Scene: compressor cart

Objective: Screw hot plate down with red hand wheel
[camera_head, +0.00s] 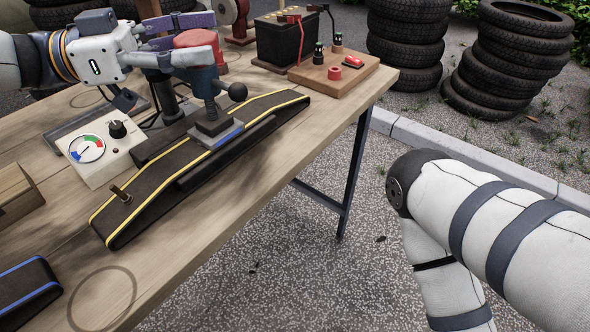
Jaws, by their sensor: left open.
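The red hand wheel (194,38) sits on top of a dark blue press body (203,82), with a black ball knob (238,92) beside it. Below, a threaded spindle reaches down to the dark hot plate (213,125), which is over a blue-edged patch on the belt (170,172). I cannot tell whether the plate touches the belt. My left gripper (208,38) comes in from the left, open, with its fingers at the wheel, one on the far side and one on the near side. Finger contact is unclear. My right gripper is out of view.
A white box with dial and black knob (103,153) stands left of the belt. A battery (284,38) and a wooden terminal board (333,76) are at the back right. The wooden table (200,222) ends right of the belt. My right arm hangs over open ground.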

